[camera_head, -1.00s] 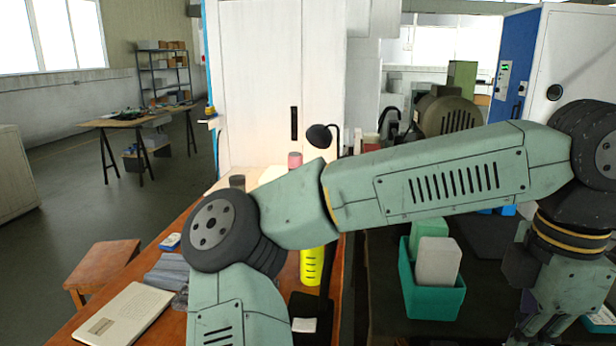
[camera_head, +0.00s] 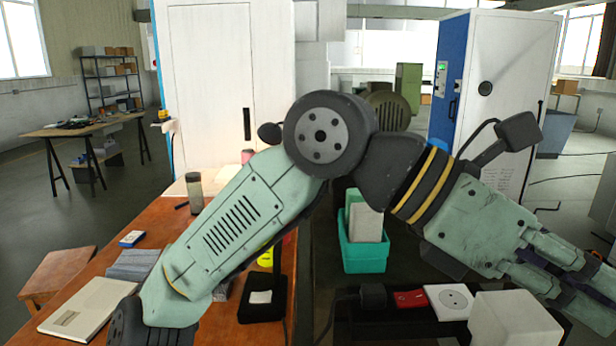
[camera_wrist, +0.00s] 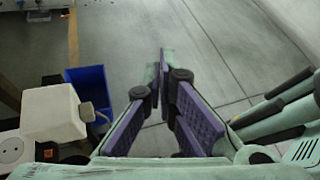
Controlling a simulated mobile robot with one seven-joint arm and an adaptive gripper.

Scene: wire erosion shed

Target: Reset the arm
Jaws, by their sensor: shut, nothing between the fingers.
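My arm crosses the head view, with its elbow joint high in the middle and its forearm sloping down to the right. My gripper (camera_head: 588,284) is at the right edge of the head view, partly cut off by the frame. In the wrist view, my gripper (camera_wrist: 163,68) has its purple-padded fingers meeting near the tips, with nothing between them. It is over the open grey floor (camera_wrist: 215,60), apart from the things around it.
A white box (camera_head: 515,322) stands close below my gripper, beside a socket plate (camera_head: 452,300). A blue bin (camera_wrist: 88,90) is left of the fingers in the wrist view. A teal bin (camera_head: 364,256) and wooden table (camera_head: 190,225) lie behind my arm.

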